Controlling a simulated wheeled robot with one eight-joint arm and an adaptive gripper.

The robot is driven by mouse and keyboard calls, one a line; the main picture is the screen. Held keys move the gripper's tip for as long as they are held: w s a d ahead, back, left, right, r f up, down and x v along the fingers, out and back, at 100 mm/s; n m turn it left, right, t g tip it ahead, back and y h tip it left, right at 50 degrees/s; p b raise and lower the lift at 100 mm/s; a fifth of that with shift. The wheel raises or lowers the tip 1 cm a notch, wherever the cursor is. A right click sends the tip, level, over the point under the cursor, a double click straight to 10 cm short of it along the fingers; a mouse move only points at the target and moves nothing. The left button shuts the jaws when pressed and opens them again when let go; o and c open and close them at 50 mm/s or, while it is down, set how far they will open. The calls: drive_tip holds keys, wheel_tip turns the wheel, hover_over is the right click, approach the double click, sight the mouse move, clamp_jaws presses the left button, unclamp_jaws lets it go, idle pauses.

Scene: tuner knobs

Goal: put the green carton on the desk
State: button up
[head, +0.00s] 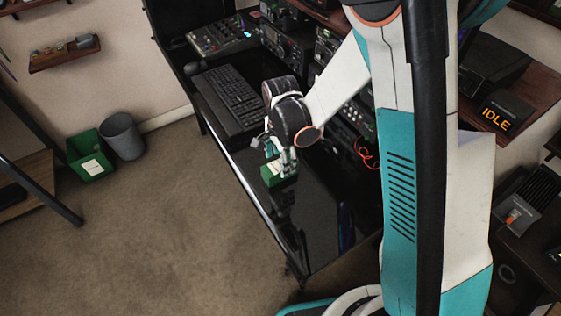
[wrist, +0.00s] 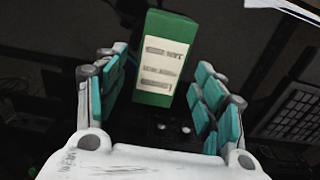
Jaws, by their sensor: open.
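The green carton (head: 273,180) with a pale label stands on the glossy black desk (head: 310,231), near its front edge in the head view. In the wrist view the carton (wrist: 168,62) shows between and beyond the two fingers, its label facing up toward the camera. My gripper (head: 281,162) is at the carton in the head view, fingers pointing down. In the wrist view my gripper (wrist: 165,100) is open, with teal pads on either side of the carton and visible gaps to it. The carton's underside is hidden.
A black keyboard (head: 231,97) lies on the desk behind my gripper. A mixer (head: 220,36) and radio racks (head: 287,45) stand farther back. A red cable (head: 367,157) hangs by the racks. A green bin (head: 90,155) and a grey bin (head: 122,136) stand on the floor.

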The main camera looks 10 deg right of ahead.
drive_tip(key=s+d+r+n+t+p, duration=0.1)
drive_tip(key=s+d+r+n, duration=0.2)
drive_tip(key=r, duration=0.8)
drive_tip(key=s+d+r+n+t+p, duration=0.2)
drive_tip(key=r, duration=0.8)
drive_tip(key=s+d+r+n+t, duration=0.2)
drive_tip(key=s+d+r+n, duration=0.1)
drive_tip(key=s, duration=0.3)
drive_tip(key=s+d+r+n+t, duration=0.2)
drive_tip(key=s+d+r+n, duration=0.1)
drive_tip(key=s+r+n, duration=0.1)
drive_tip(key=shift+s+n, duration=0.7)
drive_tip(key=shift+s, duration=0.45)
drive_tip(key=shift+d, duration=0.1)
